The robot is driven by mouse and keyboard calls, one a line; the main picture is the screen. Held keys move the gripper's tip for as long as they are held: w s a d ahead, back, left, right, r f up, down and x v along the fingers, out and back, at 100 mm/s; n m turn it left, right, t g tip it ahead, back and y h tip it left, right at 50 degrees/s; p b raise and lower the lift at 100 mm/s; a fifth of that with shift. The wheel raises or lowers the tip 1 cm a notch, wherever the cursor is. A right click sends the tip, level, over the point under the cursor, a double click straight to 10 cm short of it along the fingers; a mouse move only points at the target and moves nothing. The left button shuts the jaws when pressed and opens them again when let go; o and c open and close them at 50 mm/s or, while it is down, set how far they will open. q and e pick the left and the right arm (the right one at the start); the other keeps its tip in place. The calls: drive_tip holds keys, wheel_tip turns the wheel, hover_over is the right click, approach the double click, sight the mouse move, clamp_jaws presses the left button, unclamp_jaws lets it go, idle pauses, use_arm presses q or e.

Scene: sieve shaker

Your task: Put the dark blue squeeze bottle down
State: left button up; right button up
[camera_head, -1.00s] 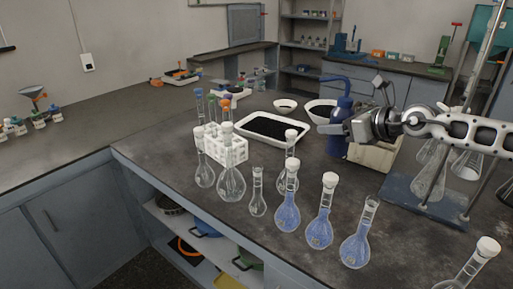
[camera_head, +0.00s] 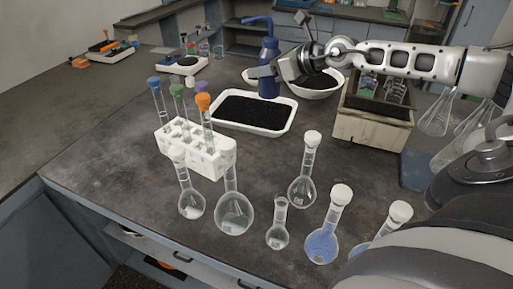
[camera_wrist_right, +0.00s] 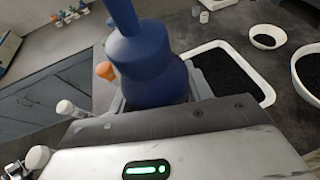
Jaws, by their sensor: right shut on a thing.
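The dark blue squeeze bottle (camera_head: 269,83) is upright, with its spout bent to the left at the top, in the head view. It appears just behind the white tray of black grains. My right gripper (camera_head: 262,74) comes in from the right and is shut on the bottle's body. In the right wrist view the bottle (camera_wrist_right: 146,62) sits between the fingers of the right gripper (camera_wrist_right: 150,95). The bottle's base is partly hidden, and I cannot tell whether it touches the bench. My left gripper is not in view.
The white tray (camera_head: 248,129) of black grains lies in front of the bottle. A bowl (camera_head: 318,92) and a beige box (camera_head: 372,128) stand to its right. A white tube rack (camera_head: 190,147) and several glass flasks (camera_head: 234,212) fill the front. Bare bench lies at left.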

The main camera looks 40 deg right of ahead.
sight(266, 82)
drive_tip(key=shift+w+f, duration=0.35)
drive_tip(key=shift+f, duration=0.5)
drive_tip(key=shift+s+f, duration=0.45)
drive_tip(key=shift+f, duration=0.7)
use_arm(q)
drive_tip(key=b, duration=0.1)
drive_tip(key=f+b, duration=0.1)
drive_tip(key=b, duration=0.1)
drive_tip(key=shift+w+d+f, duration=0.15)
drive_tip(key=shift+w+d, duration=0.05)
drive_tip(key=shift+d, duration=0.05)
use_arm(e)
wheel_tip(266, 82, down, 20)
drive_tip(key=shift+w, duration=0.1)
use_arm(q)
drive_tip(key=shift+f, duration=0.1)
